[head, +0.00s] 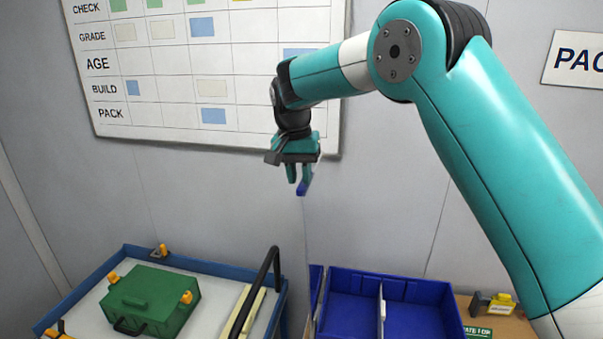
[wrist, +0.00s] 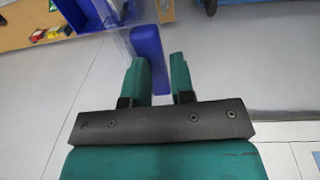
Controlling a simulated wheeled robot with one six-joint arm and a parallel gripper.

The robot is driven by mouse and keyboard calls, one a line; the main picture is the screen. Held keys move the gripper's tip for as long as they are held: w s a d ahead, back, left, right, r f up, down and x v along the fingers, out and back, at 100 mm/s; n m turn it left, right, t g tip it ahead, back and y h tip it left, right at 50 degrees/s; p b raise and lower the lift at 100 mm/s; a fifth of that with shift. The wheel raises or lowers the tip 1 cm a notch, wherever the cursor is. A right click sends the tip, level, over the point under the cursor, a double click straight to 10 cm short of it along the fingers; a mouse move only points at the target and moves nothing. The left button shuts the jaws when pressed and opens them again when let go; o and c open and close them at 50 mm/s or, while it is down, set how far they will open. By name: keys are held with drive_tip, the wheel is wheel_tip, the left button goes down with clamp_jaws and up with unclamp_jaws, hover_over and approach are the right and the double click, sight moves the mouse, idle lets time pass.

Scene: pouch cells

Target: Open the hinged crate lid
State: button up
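The blue crate (head: 350,318) stands at the bottom centre right in the head view, with a pale divider (head: 382,312) inside. Its inside shows from above. Part of it is also at the top of the wrist view (wrist: 84,22). A faint, see-through lid seems to stand up from its left side. A blue lid handle (wrist: 150,62) lies between my fingers in the wrist view, and its blue end shows below the fingertips in the head view (head: 302,188). My gripper (head: 298,175) appears shut on this handle, high above the crate. The lid's clear panel is hard to make out.
A green case (head: 150,300) with orange latches sits on a blue-edged cart (head: 215,268) at the left, with a dark push bar (head: 272,262). A yellow item (head: 501,303) is on the tan bench right of the crate. A whiteboard (head: 170,90) hangs behind my gripper.

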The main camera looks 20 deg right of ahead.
sight(303, 189)
drive_tip(key=o, duration=0.3)
drive_tip(key=f, duration=0.2)
drive_tip(key=s+f, duration=0.1)
drive_tip(key=shift+d+f+g, duration=0.35)
drive_tip(key=shift+g, duration=0.05)
drive_tip(key=shift+r, duration=0.15)
drive_tip(key=shift+w+a+r+b, duration=0.1)
drive_tip(key=shift+w+r+b, duration=0.1)
drive_tip(key=shift+r+b, duration=0.2)
wheel_tip(303, 189, up, 10)
drive_tip(key=p, duration=0.1)
drive_tip(key=shift+w+a+t, duration=0.25)
drive_tip(key=shift+a+t, duration=0.15)
drive_tip(key=shift+a, duration=0.05)
